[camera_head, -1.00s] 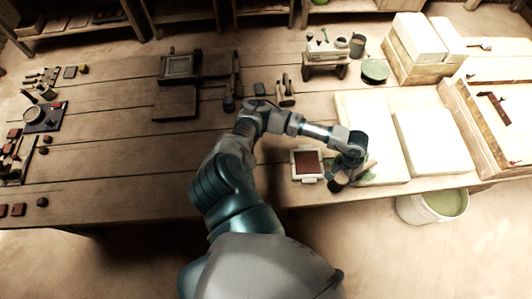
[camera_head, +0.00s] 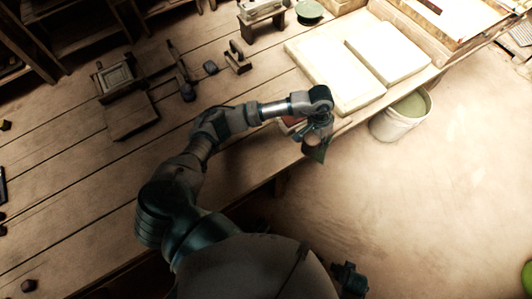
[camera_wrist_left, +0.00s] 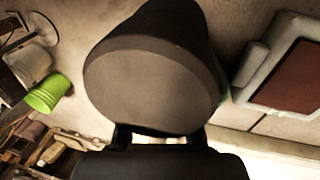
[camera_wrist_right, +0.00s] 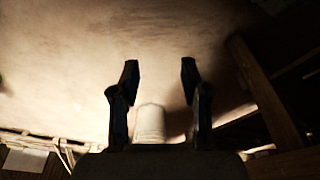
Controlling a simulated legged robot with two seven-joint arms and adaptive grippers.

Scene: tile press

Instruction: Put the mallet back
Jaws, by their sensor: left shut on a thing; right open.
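My left gripper (camera_head: 318,122) is shut on the mallet (camera_head: 310,145), near the table's front edge. In the left wrist view the mallet's broad, rounded dark head (camera_wrist_left: 150,80) fills the middle, just beyond the fingers. Its handle is mostly hidden. My right gripper (camera_wrist_right: 158,78) is open and empty in the right wrist view, with its two fingers apart above the floor. A small wooden stand (camera_head: 237,65) with an upright part is on the table; I cannot tell if it is the mallet's place.
A white-framed mould with a red-brown filling (camera_wrist_left: 300,75) lies close beside the mallet. Pale slabs (camera_head: 335,75) lie to the right, with a white bucket (camera_head: 400,118) below the table edge.

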